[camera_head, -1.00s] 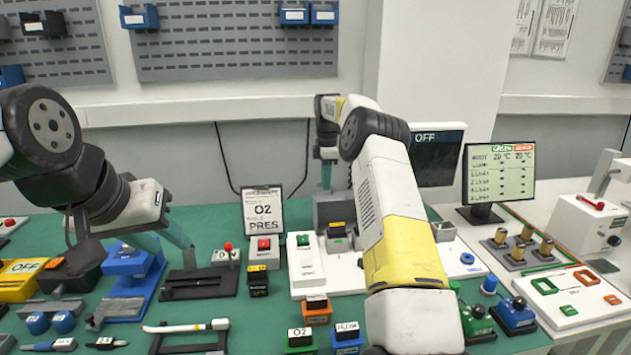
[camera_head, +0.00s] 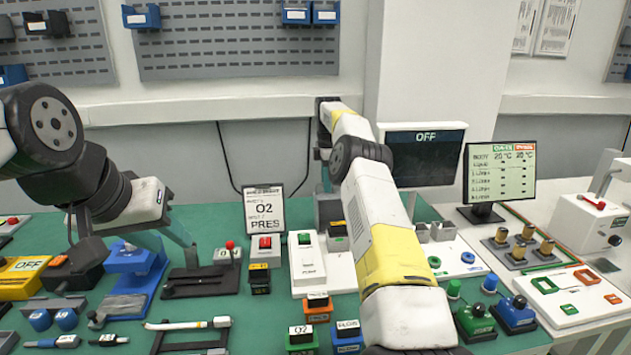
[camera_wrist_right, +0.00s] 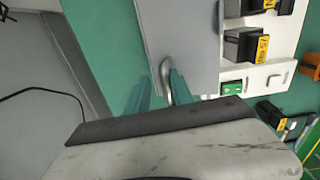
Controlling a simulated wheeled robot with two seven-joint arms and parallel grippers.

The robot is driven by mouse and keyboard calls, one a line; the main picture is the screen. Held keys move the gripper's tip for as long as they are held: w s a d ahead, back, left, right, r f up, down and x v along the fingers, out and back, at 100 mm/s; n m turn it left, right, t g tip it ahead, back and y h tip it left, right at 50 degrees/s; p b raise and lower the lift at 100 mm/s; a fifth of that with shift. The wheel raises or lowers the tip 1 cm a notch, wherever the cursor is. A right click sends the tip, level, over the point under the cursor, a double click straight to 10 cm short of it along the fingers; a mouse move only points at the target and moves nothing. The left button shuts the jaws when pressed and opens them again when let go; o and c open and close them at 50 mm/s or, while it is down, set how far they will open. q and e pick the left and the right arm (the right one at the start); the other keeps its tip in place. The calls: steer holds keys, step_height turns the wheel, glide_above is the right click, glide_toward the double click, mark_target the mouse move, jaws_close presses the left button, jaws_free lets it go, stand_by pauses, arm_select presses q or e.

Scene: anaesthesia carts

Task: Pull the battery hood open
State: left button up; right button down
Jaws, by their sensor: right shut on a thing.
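The battery hood appears to be the grey box (camera_head: 326,208) at the back centre, partly hidden by my right arm. In the right wrist view a plain grey panel (camera_wrist_right: 182,38), likely its face, carries a curved metal handle (camera_wrist_right: 166,72). My right gripper (camera_wrist_right: 166,88) has its teal fingers at this handle and is shut on it. In the head view my right gripper is mostly hidden behind its arm. My left gripper (camera_head: 180,234) hangs at the left above the bench, near a blue fixture (camera_head: 135,258); its finger gap is unclear.
A dark OFF display (camera_head: 425,157) is behind my right arm. Several small devices crowd the front of the green bench.

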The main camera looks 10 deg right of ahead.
steer(key=shift+w+d+r, duration=0.1)
steer(key=shift+w+r, duration=0.1)
steer(key=shift+w, duration=0.25)
steer(key=c, duration=1.5)
jaws_free()
steer(key=shift+w, duration=0.2)
steer(key=shift+s, duration=0.1)
